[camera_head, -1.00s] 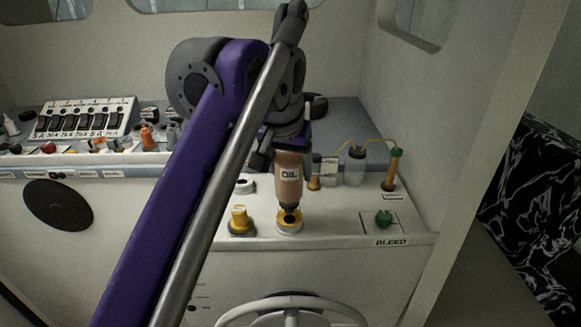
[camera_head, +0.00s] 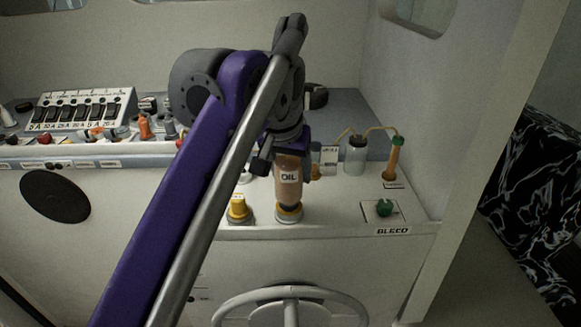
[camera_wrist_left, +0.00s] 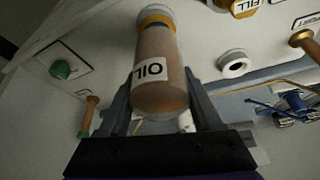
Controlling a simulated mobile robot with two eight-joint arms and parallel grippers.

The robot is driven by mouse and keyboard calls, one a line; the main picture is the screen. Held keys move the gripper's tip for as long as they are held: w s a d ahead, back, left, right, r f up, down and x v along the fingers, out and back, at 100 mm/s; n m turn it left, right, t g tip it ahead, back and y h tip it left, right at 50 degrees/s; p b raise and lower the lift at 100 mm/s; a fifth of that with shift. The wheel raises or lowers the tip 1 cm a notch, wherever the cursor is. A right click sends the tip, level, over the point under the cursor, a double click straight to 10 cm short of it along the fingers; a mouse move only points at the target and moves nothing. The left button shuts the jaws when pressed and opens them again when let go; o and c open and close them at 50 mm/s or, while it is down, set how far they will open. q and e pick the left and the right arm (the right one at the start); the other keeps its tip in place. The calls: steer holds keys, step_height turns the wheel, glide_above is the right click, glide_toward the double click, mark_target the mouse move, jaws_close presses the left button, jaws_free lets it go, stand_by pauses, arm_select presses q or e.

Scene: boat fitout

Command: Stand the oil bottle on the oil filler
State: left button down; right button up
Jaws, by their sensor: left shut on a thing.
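The oil bottle (camera_head: 289,187) is a brown cylinder with a white OIL label. It stands upright with its lower end at the yellow-ringed oil filler (camera_head: 289,212) on the white console. My left gripper (camera_head: 287,153) holds the bottle's upper part from above. In the left wrist view the bottle (camera_wrist_left: 158,88) sits between the two dark fingers (camera_wrist_left: 160,112), and the yellow ring (camera_wrist_left: 157,20) surrounds its far end. How deep the bottle's end sits in the filler is hidden. My right gripper is not seen.
A yellow cap (camera_head: 238,208) stands left of the filler. A green bleed knob (camera_head: 384,208), an orange-brown post with a tube (camera_head: 393,158) and a grey canister (camera_head: 356,153) are to the right. A steering wheel (camera_head: 291,303) is below. A switch panel (camera_head: 83,108) is at left.

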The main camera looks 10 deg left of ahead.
arm_select(q)
jaws_free()
steer(key=p+v, duration=0.2)
steer(key=v, duration=0.8)
steer(key=shift+r, duration=0.35)
steer(key=shift+s, duration=0.15)
